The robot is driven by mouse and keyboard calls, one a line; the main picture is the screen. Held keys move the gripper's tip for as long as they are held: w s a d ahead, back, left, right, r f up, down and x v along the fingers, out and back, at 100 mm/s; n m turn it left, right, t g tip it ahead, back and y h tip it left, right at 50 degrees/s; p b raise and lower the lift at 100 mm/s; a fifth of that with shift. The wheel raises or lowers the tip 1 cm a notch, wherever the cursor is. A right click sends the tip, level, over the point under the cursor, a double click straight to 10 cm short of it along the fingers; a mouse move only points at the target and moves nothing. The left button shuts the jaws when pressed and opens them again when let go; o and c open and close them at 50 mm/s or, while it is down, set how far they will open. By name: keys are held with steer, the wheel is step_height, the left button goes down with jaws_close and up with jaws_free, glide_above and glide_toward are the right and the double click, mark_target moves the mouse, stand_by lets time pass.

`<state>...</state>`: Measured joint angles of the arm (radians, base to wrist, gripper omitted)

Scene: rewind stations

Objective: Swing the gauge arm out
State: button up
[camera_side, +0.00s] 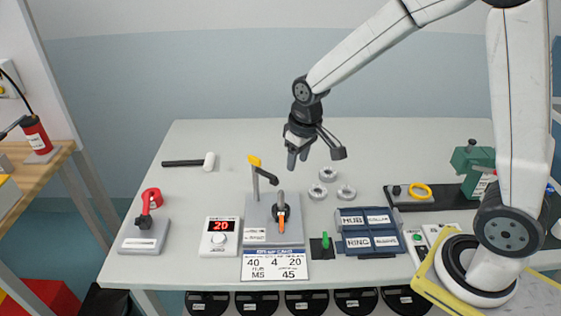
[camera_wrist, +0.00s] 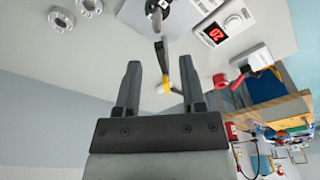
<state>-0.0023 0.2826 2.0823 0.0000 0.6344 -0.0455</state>
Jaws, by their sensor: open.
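The gauge arm (camera_side: 263,174) is a dark bar with a yellow tip, raised on a post on the grey gauge station (camera_side: 255,220). In the wrist view its yellow end (camera_wrist: 165,85) appears between my fingers, but it looks beyond them, not gripped. A grey upright part with an orange pointer (camera_side: 281,222) stands on the same station. My gripper (camera_side: 297,160) is open and empty, pointing down, above the table and to the right of the gauge arm in the side view. Its two dark fingers show apart in the wrist view (camera_wrist: 159,66).
Several grey rings (camera_side: 328,174) lie right of the station. A red-digit display box (camera_side: 220,236) is left of it, with a red-handled clamp (camera_side: 148,225) further left. A hammer (camera_side: 190,162) lies behind. Blue bins (camera_side: 369,230) stand at front right.

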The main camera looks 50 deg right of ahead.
steer(key=g, duration=0.2)
glide_above(254, 157)
steer(key=shift+s+r+n, duration=0.15)
steer(key=shift+r+n, duration=0.25)
steer(key=shift+r, duration=0.05)
steer(key=shift+f, duration=3.9)
jaws_close()
